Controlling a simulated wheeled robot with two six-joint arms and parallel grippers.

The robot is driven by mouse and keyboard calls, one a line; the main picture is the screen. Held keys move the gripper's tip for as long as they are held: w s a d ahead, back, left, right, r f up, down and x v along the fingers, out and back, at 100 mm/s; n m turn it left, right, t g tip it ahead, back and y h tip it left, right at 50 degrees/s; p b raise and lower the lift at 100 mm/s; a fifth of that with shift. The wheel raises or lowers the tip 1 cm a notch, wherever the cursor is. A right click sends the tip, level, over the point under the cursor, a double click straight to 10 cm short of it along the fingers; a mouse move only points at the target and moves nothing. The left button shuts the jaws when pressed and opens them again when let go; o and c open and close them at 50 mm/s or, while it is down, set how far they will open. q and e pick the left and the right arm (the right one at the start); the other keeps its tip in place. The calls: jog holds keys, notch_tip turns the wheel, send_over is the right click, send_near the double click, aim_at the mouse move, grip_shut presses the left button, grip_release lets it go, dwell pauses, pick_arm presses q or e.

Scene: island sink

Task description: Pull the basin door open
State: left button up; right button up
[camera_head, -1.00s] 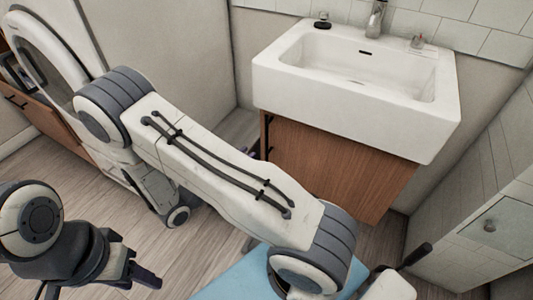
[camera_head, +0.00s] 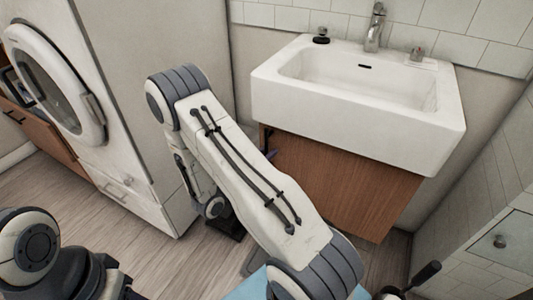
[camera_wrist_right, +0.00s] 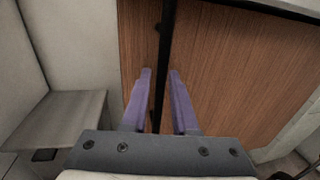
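The basin door (camera_head: 345,185) is a brown wood panel under the white sink; it looks closed. In the right wrist view the wood door (camera_wrist_right: 235,60) fills the upper right. A long dark vertical bar (camera_wrist_right: 166,30), seemingly its handle, runs between the purple fingers. My right gripper (camera_wrist_right: 160,74) is open, one finger on each side of the bar, with gaps visible; contact cannot be told. In the head view only a purple bit of the right gripper (camera_head: 271,154) shows at the door's left edge. My left gripper (camera_head: 130,292) is barely visible at the bottom left.
The white sink (camera_head: 350,125) overhangs the door. A white front-loading machine (camera_head: 110,90) stands at the left. A tiled wall with a drawer (camera_head: 500,245) is at the right.

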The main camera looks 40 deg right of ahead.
grip_shut()
jog(key=shift+w, duration=0.15)
dwell(1.3)
